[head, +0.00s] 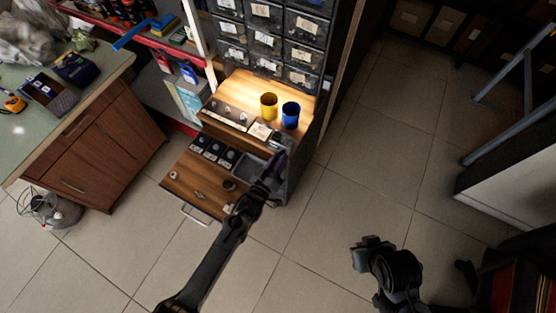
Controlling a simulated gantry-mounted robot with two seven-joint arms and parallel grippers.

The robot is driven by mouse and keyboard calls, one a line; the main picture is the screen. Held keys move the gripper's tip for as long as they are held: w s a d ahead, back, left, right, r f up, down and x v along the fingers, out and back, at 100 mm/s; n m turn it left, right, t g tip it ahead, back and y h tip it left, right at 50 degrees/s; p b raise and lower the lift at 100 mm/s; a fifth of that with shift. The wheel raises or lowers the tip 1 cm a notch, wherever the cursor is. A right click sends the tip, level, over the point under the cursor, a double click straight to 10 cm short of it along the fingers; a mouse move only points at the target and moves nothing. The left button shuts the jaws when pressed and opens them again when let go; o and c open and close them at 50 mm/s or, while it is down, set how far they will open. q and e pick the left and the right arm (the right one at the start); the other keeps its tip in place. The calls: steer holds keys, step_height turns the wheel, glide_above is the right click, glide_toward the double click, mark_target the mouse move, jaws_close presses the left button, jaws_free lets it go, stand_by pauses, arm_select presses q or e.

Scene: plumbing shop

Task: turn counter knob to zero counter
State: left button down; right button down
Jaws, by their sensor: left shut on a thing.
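My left gripper (274,170) is at the right end of the wooden workbench unit, beside a grey tray and below a small dark device (277,138) that may be the counter. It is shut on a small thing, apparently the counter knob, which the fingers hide. I cannot read any counter digits from here. My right gripper (367,244) hangs over the bare floor to the right, away from the unit. Its fingers are too dark and foreshortened to show their opening.
A yellow cup (269,106) and a blue cup (291,114) stand on the upper wooden shelf. A lower pulled-out board (187,184) carries black square pieces and small parts. Drawer bins (265,41) rise behind. A green-topped desk (95,95) stands left.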

arm_select(q)
steer(key=c, duration=0.9)
jaws_free()
steer(key=shift+o, duration=0.2)
steer(key=p+v, duration=0.3)
steer(key=v, duration=0.8)
steer(key=shift+w, duration=0.1)
